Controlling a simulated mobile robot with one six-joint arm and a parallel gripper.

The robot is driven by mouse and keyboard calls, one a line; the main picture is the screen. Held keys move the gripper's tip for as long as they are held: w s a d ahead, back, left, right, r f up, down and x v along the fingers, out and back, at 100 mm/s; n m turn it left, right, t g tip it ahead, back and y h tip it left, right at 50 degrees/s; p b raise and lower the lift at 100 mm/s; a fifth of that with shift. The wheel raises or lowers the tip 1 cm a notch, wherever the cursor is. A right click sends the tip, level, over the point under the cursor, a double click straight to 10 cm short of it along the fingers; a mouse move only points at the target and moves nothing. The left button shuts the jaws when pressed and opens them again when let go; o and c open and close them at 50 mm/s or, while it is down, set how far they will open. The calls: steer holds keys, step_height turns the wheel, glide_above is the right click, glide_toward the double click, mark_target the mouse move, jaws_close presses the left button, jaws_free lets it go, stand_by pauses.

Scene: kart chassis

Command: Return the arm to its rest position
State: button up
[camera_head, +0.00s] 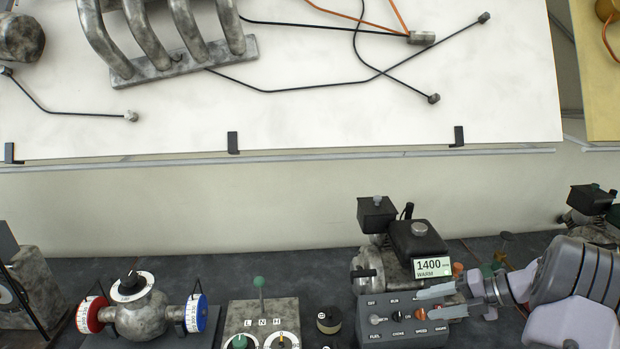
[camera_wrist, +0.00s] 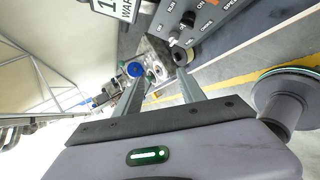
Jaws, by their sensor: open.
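My gripper (camera_head: 432,302) is at the lower right of the head view, with its two pale fingers pointing left over the right end of a grey control box (camera_head: 385,322). The fingers are apart, with nothing held between them. My arm comes in from the right edge. In the wrist view the gripper (camera_wrist: 160,84) also shows open, and a metal block with a blue dial (camera_wrist: 135,69) lies beyond the fingertips. I cannot tell from these views whether the fingers touch the box.
A small engine (camera_head: 415,240) with a 1400 readout (camera_head: 433,267) stands close behind the gripper. A lever box (camera_head: 260,318) and a valve body with red and blue dials (camera_head: 140,312) stand to the left on the dark bench. A white board (camera_head: 300,120) is behind.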

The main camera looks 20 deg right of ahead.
steer(key=s+a+r+n+g+h+b, duration=0.1)
steer(key=a+r+n, duration=0.3)
steer(key=a+n, duration=0.4)
steer(key=s+a+r+n+g+h, duration=0.1)
steer(key=a+r+n+g+h, duration=0.1)
steer(key=a+r+n, duration=0.5)
steer(key=s+a+r+n+g+h+b, duration=0.1)
steer(key=a+n, duration=0.5)
steer(key=a, duration=0.5)
steer(key=s+a+n+t+h+b, duration=0.1)
steer(key=s+a+n, duration=0.4)
steer(key=n, duration=0.5)
steer(key=s+a+n+t+h+b, duration=0.1)
steer(key=s+a+n, duration=0.4)
steer(key=s+n, duration=0.4)
steer(key=shift+s+a+f+n+t, duration=0.15)
steer(key=shift+a+f+n+t, duration=0.15)
steer(key=shift+n, duration=0.1)
steer(key=shift+d, duration=0.1)
